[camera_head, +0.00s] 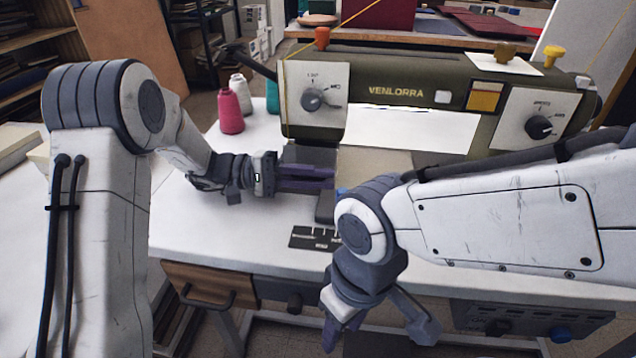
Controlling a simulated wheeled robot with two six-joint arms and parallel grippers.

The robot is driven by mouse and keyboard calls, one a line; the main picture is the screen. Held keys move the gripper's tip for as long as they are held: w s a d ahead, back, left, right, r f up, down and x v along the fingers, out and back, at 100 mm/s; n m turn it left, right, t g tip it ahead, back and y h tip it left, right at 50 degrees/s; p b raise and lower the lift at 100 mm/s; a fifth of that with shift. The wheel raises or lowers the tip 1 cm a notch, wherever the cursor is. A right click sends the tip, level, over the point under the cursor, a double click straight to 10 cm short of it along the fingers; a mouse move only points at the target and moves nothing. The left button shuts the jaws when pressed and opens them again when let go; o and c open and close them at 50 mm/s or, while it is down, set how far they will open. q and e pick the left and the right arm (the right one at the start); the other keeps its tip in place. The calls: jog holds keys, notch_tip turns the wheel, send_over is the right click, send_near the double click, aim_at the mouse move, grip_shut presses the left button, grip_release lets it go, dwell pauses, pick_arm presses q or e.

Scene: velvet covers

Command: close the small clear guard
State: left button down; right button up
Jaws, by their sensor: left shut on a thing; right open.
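My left gripper (322,179) reaches in from the left, just in front of and below that head. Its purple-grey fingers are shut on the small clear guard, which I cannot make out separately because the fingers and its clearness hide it. I cannot tell the guard's angle. My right gripper (380,328) hangs low in front of the table's front edge, fingers spread wide, open and empty.
Pink (231,112), white and teal thread cones stand left of the machine. A dark slotted plate (314,238) lies near the table's front edge. A wooden drawer (211,284) and a control box (530,322) sit below. The white table (215,235) is clear at left.

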pick_arm(q)
jog(key=shift+w+f, duration=0.1)
jog(key=shift+f, duration=0.1)
dwell(0.3)
jog(key=c, duration=0.9)
grip_release()
jog(key=shift+r, duration=0.1)
jog(key=a, duration=0.3)
jog(key=w+a, duration=0.1)
jog(key=a, duration=0.3)
jog(key=w+a+p, duration=0.1)
jog(key=a, duration=0.2)
jog(key=shift+a, duration=0.15)
